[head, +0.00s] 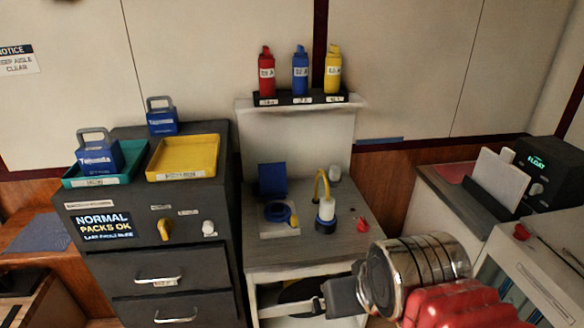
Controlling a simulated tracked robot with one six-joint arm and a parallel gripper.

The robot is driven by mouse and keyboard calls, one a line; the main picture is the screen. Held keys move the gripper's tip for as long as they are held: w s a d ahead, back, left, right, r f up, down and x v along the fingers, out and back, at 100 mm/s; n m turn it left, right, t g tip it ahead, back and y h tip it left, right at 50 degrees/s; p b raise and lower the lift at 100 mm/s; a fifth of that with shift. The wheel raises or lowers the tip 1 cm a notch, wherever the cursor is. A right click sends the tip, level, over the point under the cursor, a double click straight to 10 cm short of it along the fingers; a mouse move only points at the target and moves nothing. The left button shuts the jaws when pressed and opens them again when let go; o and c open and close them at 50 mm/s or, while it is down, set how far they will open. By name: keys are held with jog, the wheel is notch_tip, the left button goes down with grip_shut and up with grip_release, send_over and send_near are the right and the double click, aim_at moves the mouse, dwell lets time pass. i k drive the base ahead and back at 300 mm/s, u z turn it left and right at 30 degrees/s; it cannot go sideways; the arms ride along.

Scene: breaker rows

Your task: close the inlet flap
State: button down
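A blue flap (272,179) stands upright, open, at the back of a pale plate on the grey middle counter. In front of it a blue ring (278,212) surrounds a dark opening, with a small yellow piece at its right side. I take the blue flap to be the inlet flap; no label on it is readable. My gripper (322,304) is at the lower middle, in front of and below the counter top, to the right of the flap and apart from it. Its fingers are too unclear to tell their opening. Nothing is seen held.
A white-and-blue canister with a curved yellow hose (325,208) stands right of the ring. A red knob (362,226) is at the counter's right. A dark cabinet (160,245) with trays stands left. Red, blue and yellow bottles sit on the shelf (300,97) above.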

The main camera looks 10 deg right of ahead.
aim_at(273, 176)
jog(key=i, duration=0.95)
